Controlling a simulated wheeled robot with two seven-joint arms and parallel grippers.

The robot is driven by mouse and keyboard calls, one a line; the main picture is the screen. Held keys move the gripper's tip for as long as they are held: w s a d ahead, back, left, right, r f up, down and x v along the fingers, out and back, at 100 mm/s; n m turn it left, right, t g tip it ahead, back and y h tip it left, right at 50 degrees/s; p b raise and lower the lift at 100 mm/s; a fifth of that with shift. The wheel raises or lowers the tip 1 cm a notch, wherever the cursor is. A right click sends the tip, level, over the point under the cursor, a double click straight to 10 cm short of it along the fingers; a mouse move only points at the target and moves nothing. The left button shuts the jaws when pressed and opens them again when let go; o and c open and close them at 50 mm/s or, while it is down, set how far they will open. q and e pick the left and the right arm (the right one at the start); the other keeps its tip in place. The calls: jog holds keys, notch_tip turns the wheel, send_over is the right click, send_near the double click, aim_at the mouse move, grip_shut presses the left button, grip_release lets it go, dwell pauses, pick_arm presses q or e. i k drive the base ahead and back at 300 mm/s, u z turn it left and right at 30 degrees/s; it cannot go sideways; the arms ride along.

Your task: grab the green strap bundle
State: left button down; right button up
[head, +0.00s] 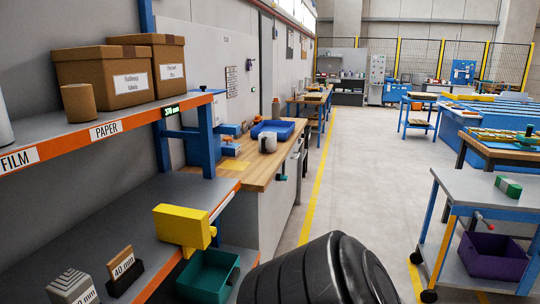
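A small green block-like bundle (508,186) with a lighter band lies on the grey top of a cart (485,198) at the right. It looks like the green strap bundle, but it is small in the head view. Nothing touches it. Neither of my grippers is in view. A large dark ridged shape rises at the bottom middle of the view; I cannot tell whether it is part of me.
A purple bin (492,256) sits on the cart's lower shelf. Open grey floor (350,180) lies between the left benches and the cart.

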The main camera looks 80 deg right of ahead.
aim_at(511, 188)
jog(key=z, duration=4.75)
jog(key=i, duration=2.35)
jog(key=u, duration=0.55)
jog(key=i, duration=1.4)
jog(key=u, duration=1.1)
